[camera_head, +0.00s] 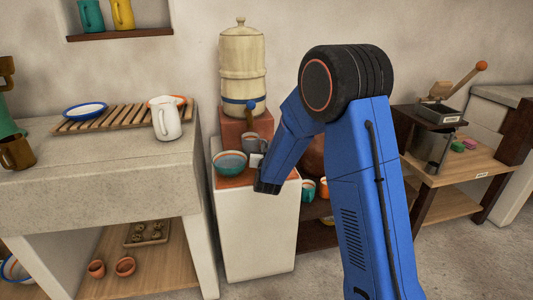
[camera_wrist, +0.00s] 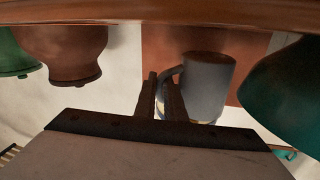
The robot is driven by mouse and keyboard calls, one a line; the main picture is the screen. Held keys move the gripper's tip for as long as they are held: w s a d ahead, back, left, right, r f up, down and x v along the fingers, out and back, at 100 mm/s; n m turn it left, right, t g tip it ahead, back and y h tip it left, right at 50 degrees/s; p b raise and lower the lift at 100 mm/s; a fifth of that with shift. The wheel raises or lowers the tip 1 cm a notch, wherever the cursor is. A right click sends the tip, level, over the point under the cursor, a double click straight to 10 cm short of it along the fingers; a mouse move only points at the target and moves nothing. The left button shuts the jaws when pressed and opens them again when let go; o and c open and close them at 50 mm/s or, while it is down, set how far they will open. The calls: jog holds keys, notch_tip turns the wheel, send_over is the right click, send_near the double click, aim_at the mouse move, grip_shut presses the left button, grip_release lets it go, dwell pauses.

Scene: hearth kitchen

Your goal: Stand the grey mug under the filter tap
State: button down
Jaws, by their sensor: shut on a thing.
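The grey mug (camera_wrist: 208,88) shows close up in the wrist view, with its handle between the fingers of my gripper (camera_wrist: 163,98), which is shut on the handle. In the head view the grey mug (camera_head: 250,143) is small, below the tap and partly behind my arm. The cream filter (camera_head: 242,65) stands on a terracotta block, its blue-handled tap (camera_head: 250,106) at the front. My gripper (camera_head: 264,163) is at the right of the white pedestal's top, mostly hidden by my wrist. I cannot tell whether the mug touches the surface under it.
A teal bowl (camera_head: 230,163) sits left of the mug on the pedestal's terracotta top; a teal vessel (camera_wrist: 285,95) is close at the right in the wrist view. A white jug (camera_head: 166,120) stands on the left counter. Cups (camera_head: 308,190) sit on a low shelf at right.

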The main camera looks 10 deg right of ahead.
jog(key=shift+d+f, duration=0.15)
jog(key=shift+f, duration=1.4)
jog(key=shift+f, duration=0.15)
jog(key=c, duration=1.8)
grip_release()
jog(key=shift+c, duration=0.2)
